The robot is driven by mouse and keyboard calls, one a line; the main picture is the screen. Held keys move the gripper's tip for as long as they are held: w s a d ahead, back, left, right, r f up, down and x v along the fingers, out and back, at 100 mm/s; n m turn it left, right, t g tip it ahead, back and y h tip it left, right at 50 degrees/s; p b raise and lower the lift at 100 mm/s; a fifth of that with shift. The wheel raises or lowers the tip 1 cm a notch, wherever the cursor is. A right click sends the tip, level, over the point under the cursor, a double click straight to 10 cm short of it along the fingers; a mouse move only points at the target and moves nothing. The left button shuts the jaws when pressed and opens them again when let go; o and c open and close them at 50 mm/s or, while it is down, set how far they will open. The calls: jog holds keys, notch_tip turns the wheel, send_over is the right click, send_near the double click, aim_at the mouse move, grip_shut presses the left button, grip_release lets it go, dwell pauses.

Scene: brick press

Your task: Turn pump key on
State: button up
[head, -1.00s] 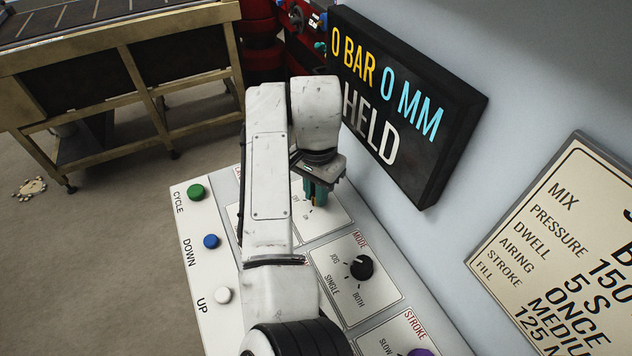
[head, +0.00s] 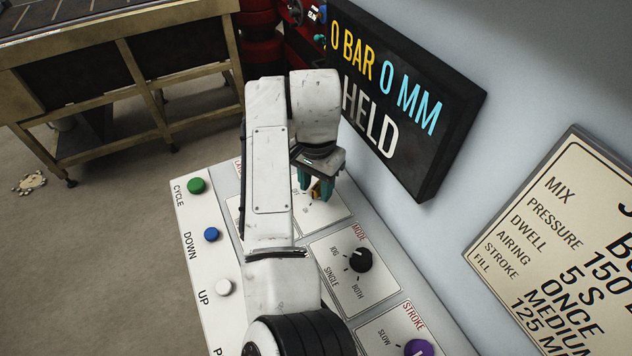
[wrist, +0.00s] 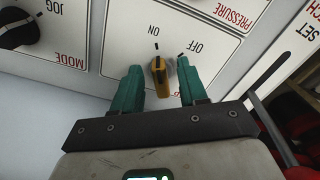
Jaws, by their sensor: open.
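The yellow pump key (wrist: 159,76) stands out from a white panel plate with ON and OFF marks, in the middle of the wrist view. The ON mark (wrist: 153,31) is just beyond it and the OFF mark (wrist: 197,46) is to the right. I cannot tell for sure which mark the key points at. My gripper (wrist: 158,67) is open, its teal fingers on either side of the key, with gaps showing. In the head view the key (head: 316,188) shows partly between the fingers of my gripper (head: 314,184).
The black mode knob (head: 360,260) is on the neighbouring plate. Green (head: 196,185), blue (head: 212,234) and white (head: 223,287) buttons line the panel's left edge. A dark display (head: 400,110) reading 0 BAR, 0 MM, HELD is on the wall close behind my gripper.

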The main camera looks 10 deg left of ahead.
aim_at(316, 187)
notch_tip(316, 187, up, 11)
jog(key=p, duration=0.1)
dwell(0.4)
jog(key=shift+f, duration=0.15)
dwell(0.4)
